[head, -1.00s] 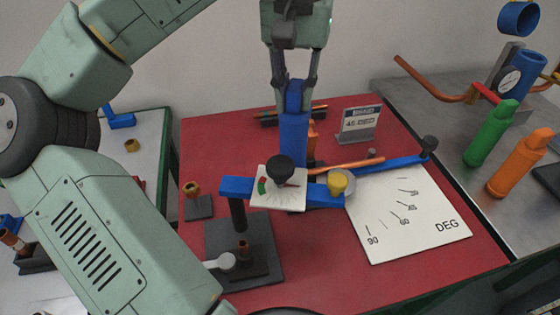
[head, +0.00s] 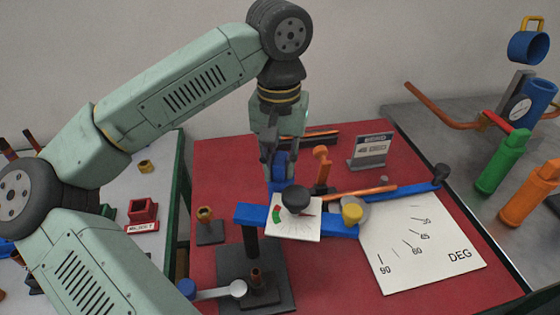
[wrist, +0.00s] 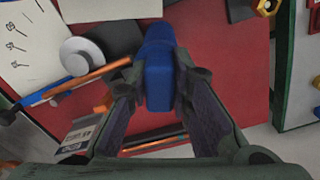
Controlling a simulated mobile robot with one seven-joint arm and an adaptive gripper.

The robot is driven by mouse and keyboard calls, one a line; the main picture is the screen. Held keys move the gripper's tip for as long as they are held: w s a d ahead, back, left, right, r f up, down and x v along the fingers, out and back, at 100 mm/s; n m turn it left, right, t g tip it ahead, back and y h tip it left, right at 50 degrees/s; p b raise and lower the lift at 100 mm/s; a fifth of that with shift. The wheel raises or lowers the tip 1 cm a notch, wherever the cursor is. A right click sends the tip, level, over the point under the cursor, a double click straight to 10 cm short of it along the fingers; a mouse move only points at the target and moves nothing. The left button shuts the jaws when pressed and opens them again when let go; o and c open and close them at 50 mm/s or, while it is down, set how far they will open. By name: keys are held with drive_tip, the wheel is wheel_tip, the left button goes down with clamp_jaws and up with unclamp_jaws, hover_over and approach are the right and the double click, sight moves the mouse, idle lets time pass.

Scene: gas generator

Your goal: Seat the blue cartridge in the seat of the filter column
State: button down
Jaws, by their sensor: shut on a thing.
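My gripper (head: 279,156) points down over the back of the red table. It is shut on a blue piece (head: 279,170), which looks like the cartridge.
A bending rig with a blue bar (head: 252,213), a black knob (head: 296,198) and a white angle plate (head: 425,250) stands in front of my gripper. Green (head: 503,162) and orange (head: 531,194) bottles stand farther right.

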drive_tip(key=c, duration=1.5)
unclamp_jaws()
drive_tip(key=shift+f, duration=0.1)
drive_tip(key=shift+o, duration=0.2)
